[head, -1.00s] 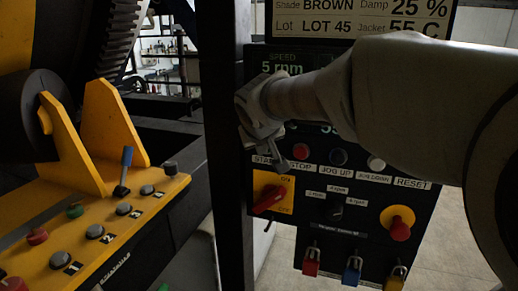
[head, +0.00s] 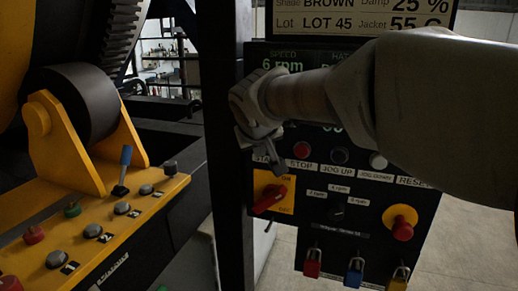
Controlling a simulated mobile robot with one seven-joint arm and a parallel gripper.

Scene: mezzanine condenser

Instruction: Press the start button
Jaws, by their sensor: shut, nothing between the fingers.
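The black control panel (head: 350,248) stands at the right, with a row of buttons across its middle. My gripper (head: 276,168) is shut and empty at the panel's left side, above the red rotary handle. The start button is hidden behind my gripper at the left end of the row, and its label is mostly covered. I cannot tell whether the fingertips touch the panel. Right of my gripper are the red stop button (head: 302,149), the dark jog-up button (head: 340,155) and the pale jog-down button (head: 378,161).
The red rotary handle (head: 269,199) sits below my gripper. A red knob (head: 402,230) on yellow and several padlocks (head: 354,272) are lower. A dark post (head: 226,150) stands just left. A yellow console (head: 130,228) with buttons and a blue-handled lever (head: 124,170) is further left.

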